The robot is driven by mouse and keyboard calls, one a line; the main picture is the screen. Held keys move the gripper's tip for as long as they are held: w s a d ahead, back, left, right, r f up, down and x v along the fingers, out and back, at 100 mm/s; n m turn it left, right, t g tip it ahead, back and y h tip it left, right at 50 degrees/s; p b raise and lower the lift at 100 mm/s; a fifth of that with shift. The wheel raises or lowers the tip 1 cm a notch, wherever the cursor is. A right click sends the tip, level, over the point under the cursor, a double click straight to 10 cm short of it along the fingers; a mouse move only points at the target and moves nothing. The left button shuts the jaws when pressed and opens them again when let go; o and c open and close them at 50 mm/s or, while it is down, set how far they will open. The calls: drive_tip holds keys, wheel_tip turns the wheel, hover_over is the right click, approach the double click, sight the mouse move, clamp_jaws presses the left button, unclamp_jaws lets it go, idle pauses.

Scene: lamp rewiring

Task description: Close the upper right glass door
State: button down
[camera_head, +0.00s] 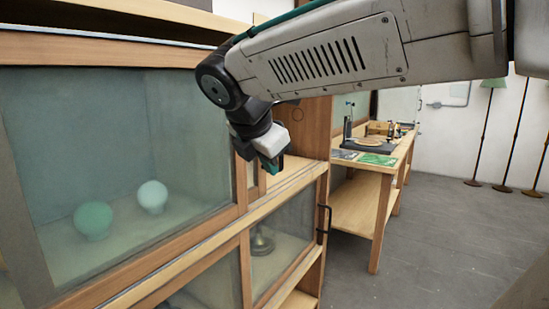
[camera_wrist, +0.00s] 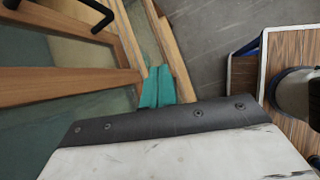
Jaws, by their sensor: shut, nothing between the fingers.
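The upper glass front of the wooden cabinet fills the left of the head view. A wooden upright of the upper right glass door (camera_head: 257,181) shows just left of my gripper, beside the left pane's frame (camera_head: 241,180). To its right the upper bay looks uncovered, with bare wooden shelf (camera_head: 297,178). My gripper (camera_head: 271,166) is shut and empty, its teal fingers pointing down at this upright. I cannot tell whether they touch it. In the wrist view the teal fingertips (camera_wrist: 158,87) lie together beside wooden framing (camera_wrist: 62,82). My arm hides the bay's top.
Two round bulbs, one green (camera_head: 93,219) and one pale (camera_head: 152,196), show behind the upper left glass. A lower glass door (camera_head: 285,237) has a black handle (camera_head: 324,222). A workbench (camera_head: 362,200) stands beyond. Grey floor (camera_head: 430,245) is clear at the right.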

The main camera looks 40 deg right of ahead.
drive_tip(key=w+r+n+t+h, duration=0.1)
drive_tip(key=w+r+n, duration=0.3)
drive_tip(key=w+n, duration=0.1)
drive_tip(key=shift+h, duration=0.3)
drive_tip(key=shift+w+d+r+x, duration=0.15)
drive_tip(key=shift+d+r+x, duration=0.2)
drive_tip(key=shift+x, duration=1.8)
drive_tip(key=shift+w+d+r+x, duration=0.2)
drive_tip(key=shift+d+r+x, duration=0.15)
drive_tip(key=shift+x, duration=1.8)
drive_tip(key=shift+w+d+r+x, duration=0.15)
drive_tip(key=shift+d+r+x, duration=0.2)
drive_tip(key=shift+x, duration=1.85)
drive_tip(key=shift+a, duration=0.1)
